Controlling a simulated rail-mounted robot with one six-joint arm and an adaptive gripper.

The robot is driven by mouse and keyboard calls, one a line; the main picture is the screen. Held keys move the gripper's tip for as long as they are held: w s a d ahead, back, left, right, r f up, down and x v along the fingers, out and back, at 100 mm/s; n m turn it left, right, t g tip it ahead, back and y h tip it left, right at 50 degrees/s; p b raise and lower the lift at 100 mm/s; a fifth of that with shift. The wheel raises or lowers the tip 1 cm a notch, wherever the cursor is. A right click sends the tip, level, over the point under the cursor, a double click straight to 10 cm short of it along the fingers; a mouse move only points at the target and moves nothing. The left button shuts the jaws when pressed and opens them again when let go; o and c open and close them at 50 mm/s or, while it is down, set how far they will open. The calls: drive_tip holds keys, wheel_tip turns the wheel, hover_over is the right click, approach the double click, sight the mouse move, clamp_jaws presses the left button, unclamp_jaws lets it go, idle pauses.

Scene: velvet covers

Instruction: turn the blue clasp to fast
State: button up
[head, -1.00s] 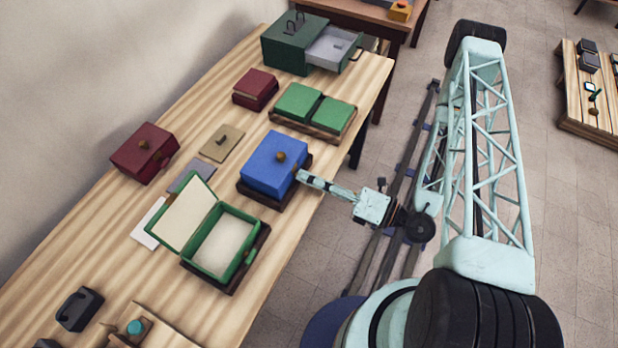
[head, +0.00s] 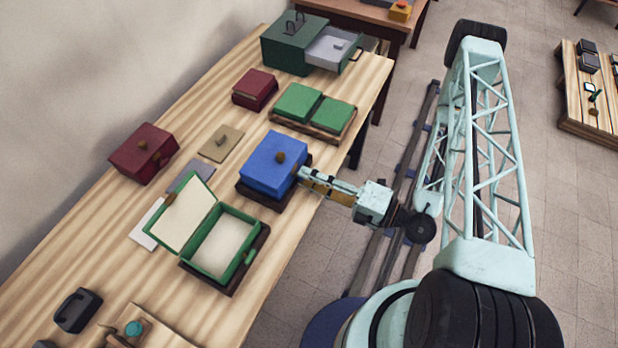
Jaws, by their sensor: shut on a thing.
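My gripper (head: 304,173) reaches in from the right to the front side of the blue box. It is shut on the blue clasp there. The jaws cover the clasp, so I cannot tell how far it is turned.
An open green box (head: 222,243) stands in front to the left, its lid leaning back. Two green lids (head: 300,101) sit behind the blue box. Dark red boxes (head: 143,153) stand to the left. A green cabinet (head: 290,45) with an open drawer (head: 333,47) is at the back.

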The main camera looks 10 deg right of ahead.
drive_tip(key=o, duration=0.9)
drive_tip(key=shift+s+d, duration=0.1)
drive_tip(key=shift+d, duration=0.15)
drive_tip(key=shift+v, duration=5.65)
drive_tip(key=shift+s, duration=0.1)
drive_tip(key=shift+r, duration=0.15)
